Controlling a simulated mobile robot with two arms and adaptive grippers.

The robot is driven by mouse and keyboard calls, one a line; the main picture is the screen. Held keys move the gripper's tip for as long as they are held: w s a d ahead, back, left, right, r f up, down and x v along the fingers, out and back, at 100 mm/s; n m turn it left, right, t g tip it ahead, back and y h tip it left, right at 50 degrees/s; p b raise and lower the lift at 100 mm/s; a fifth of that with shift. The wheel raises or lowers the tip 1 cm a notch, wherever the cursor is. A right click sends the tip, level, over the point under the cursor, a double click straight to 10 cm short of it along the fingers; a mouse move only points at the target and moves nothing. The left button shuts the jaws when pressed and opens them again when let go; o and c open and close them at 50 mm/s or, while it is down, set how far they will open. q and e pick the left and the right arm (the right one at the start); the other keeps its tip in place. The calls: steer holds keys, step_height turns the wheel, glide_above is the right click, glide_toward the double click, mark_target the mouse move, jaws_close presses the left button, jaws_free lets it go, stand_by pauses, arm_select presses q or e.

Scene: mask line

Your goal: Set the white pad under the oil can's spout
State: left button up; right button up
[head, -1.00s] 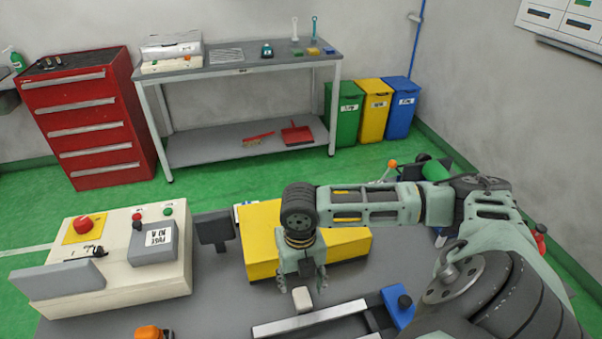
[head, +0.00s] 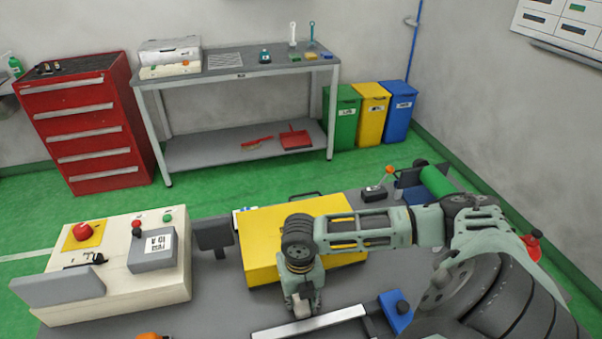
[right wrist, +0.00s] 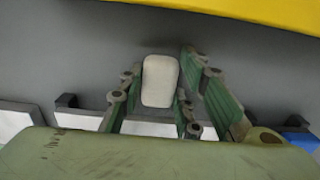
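The white pad (head: 299,307) is a small rounded off-white block low in the middle of the head view. In the right wrist view the pad (right wrist: 160,82) stands between the fingers. My right gripper (head: 303,302) points down around it. Its fingers (right wrist: 165,95) look spread, with the left one close beside the pad and a gap toward the far right one. The oil can is not clearly identifiable. A red pointed object (head: 532,246) at the right and an orange object (head: 153,336) cut by the bottom edge show only partly. My left gripper is not in view.
A yellow case (head: 262,250) lies just behind my right gripper. A cream control box (head: 115,265) fills the left. A green roller (head: 437,181) stands far right.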

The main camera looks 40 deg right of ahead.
steer(key=c, duration=0.4)
steer(key=shift+w+r, duration=0.1)
steer(key=shift+r, duration=0.45)
step_height(320, 180, up, 3)
steer(key=shift+f+b, duration=0.1)
steer(key=shift+b, duration=0.35)
steer(key=s+d+r+b, duration=0.1)
steer(key=s+d+r, duration=0.5)
steer(key=s, duration=0.4)
steer(key=shift+d+r, duration=0.2)
steer(key=shift+r, duration=0.35)
steer(key=shift+w+a, duration=0.1)
